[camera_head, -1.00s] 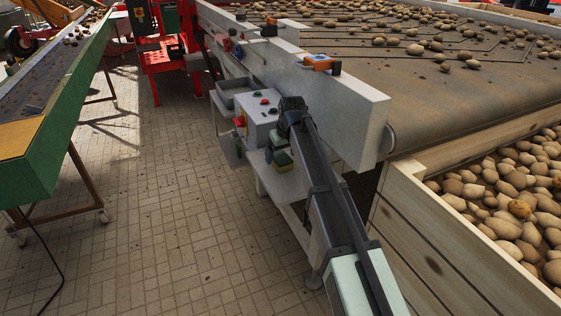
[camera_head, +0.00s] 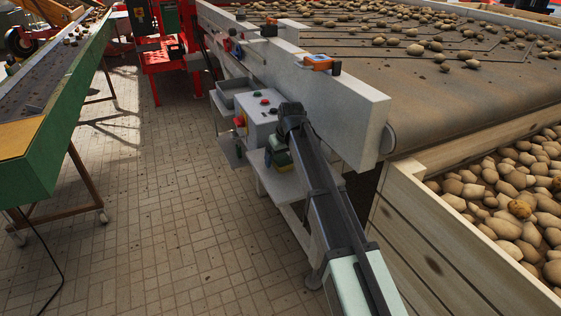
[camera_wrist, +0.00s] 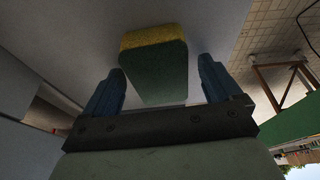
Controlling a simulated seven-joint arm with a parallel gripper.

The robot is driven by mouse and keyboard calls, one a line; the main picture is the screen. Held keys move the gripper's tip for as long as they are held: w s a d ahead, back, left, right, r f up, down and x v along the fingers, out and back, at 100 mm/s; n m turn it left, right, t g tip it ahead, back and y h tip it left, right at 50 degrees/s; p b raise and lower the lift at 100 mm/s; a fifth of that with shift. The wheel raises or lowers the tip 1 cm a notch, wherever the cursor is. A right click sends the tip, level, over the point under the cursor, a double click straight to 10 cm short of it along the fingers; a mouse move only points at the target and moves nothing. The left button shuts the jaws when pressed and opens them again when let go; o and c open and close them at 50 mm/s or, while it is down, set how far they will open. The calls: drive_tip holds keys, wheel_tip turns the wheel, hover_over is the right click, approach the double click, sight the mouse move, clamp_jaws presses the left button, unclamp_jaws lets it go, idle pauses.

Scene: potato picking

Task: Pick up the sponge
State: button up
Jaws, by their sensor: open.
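The sponge (camera_wrist: 153,68) is a block with a yellow layer and a dark green layer. In the wrist view it shows between my two fingertips, with a gap on each side. In the head view the sponge (camera_head: 283,164) is on the small white shelf (camera_head: 262,172) below the control box, partly hidden by my gripper. My gripper (camera_wrist: 162,70) is open and holds nothing. In the head view my gripper (camera_head: 275,150) is just above and at the sponge, and its fingers are hard to make out.
The grey control box (camera_head: 258,112) with buttons stands just behind my gripper. The white conveyor side panel (camera_head: 340,105) runs close along the right of my arm. A wooden crate of potatoes (camera_head: 410,180) is at the right.

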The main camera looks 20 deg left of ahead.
sight(281, 157)
drive_tip(key=c, duration=1)
drive_tip(key=shift+c, duration=0.2)
wheel_tip(281, 157, up, 10)
drive_tip(key=shift+r, duration=0.25)
